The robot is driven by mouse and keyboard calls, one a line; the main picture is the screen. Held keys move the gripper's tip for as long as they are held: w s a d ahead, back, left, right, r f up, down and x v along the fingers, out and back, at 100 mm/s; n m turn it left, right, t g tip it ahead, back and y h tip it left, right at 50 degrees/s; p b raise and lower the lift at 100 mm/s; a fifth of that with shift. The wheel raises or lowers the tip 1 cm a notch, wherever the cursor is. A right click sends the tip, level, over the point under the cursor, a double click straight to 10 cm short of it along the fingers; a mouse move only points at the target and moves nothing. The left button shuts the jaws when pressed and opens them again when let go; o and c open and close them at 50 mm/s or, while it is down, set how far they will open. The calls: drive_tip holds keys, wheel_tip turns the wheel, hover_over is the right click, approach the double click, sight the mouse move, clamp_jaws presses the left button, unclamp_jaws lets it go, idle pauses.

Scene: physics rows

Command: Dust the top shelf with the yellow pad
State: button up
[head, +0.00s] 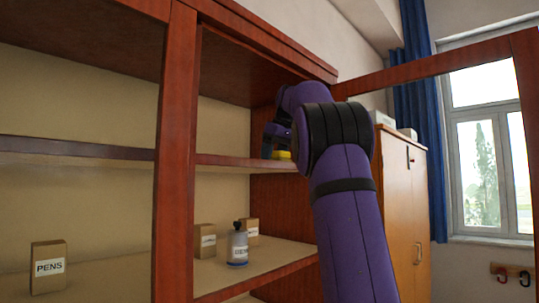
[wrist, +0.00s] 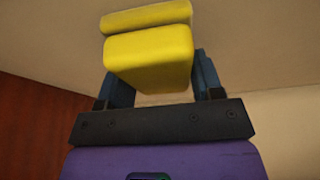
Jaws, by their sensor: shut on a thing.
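The yellow pad (wrist: 150,58) is held between the two dark fingers of my gripper (wrist: 160,80) in the wrist view. In the head view a small part of the yellow pad (head: 281,155) shows at the right end of the top shelf (head: 225,161), close to the shelf's surface. I cannot tell whether it touches the shelf. My gripper (head: 270,142) is partly hidden there behind my purple arm. The visible part of the top shelf in the head view is bare.
On the lower shelf (head: 215,275) stand a PENS box (head: 49,267), two more small boxes (head: 205,240) (head: 249,230) and a bottle (head: 238,246). A cabinet post (head: 176,150) divides the front. An open framed door (head: 440,65) extends right, near my arm. A wooden cupboard (head: 398,200) stands behind.

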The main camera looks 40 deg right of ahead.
drive_tip(key=shift+d, duration=0.75)
drive_tip(key=shift+a, duration=0.1)
drive_tip(key=shift+s+a+f, duration=0.1)
drive_tip(key=shift+a, duration=2.35)
drive_tip(key=shift+a+f, duration=0.1)
drive_tip(key=shift+a, duration=2.3)
drive_tip(key=shift+s+a+r, duration=0.1)
drive_tip(key=shift+a+r, duration=0.05)
drive_tip(key=shift+a, duration=1.45)
drive_tip(key=shift+a+r, duration=0.1)
drive_tip(key=shift+a, duration=1.45)
drive_tip(key=shift+s+a+f, duration=0.1)
drive_tip(key=shift+a, duration=1.85)
drive_tip(key=shift+d+f, duration=0.15)
drive_tip(key=shift+d, duration=2.7)
drive_tip(key=shift+w+d+r, duration=0.1)
drive_tip(key=shift+d, duration=1.55)
drive_tip(key=shift+w+d+r, duration=0.1)
drive_tip(key=shift+d, duration=1.5)
drive_tip(key=shift+w+d, duration=0.15)
drive_tip(key=shift+d, duration=3.8)
drive_tip(key=shift+a, duration=0.1)
